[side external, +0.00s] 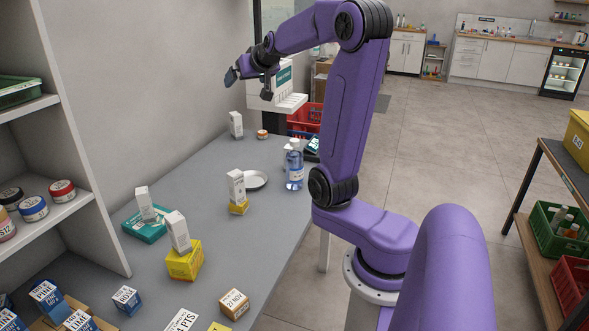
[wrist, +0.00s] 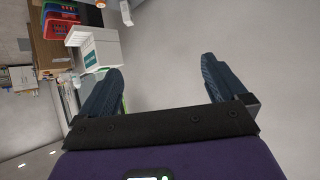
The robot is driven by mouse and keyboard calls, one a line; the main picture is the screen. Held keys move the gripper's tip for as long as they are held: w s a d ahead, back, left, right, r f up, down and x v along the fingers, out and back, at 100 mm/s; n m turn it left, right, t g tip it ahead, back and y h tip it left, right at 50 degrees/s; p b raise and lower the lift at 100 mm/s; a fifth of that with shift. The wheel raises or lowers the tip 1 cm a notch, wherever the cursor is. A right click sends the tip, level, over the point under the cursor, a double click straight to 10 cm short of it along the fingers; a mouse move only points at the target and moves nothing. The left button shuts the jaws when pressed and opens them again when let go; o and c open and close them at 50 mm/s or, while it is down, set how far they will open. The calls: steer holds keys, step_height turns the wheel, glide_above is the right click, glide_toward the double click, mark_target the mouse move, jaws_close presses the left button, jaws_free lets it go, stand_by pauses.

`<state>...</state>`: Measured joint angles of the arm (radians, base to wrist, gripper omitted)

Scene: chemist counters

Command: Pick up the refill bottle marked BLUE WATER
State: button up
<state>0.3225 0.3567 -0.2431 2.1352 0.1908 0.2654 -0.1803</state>
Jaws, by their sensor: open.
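A clear bottle with blue liquid and a white cap (side external: 294,167) stands upright on the grey counter near its right edge, close to my arm in the side view. It has a pale label that is too small to read. My gripper (side external: 250,84) is raised well above the far part of the counter, beyond and to the left of the bottle, and apart from it. In the wrist view my gripper (wrist: 162,80) has its two dark fingers wide apart with nothing between them. The bottle does not show in the wrist view.
More boxes stand along the counter (side external: 215,235). A shelf unit (side external: 85,140) borders the left. A white dispenser-like unit (side external: 290,100) stands behind the counter.

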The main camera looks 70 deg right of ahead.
steer(key=s+d+r+m+g+h, duration=0.1)
steer(key=s+d+m+g+h, duration=0.3)
steer(key=s+d, duration=0.65)
steer(key=t+h, duration=0.1)
glide_above(294, 166)
steer(key=s+a, duration=0.2)
steer(key=a, duration=0.1)
steer(key=shift+m, duration=0.3)
step_height(294, 166, down, 27)
steer(key=shift+s+d+r, duration=0.1)
steer(key=shift+s+f, duration=0.1)
steer(key=shift+f, duration=3.25)
steer(key=shift+x, duration=3.75)
steer(key=c, duration=1.5)
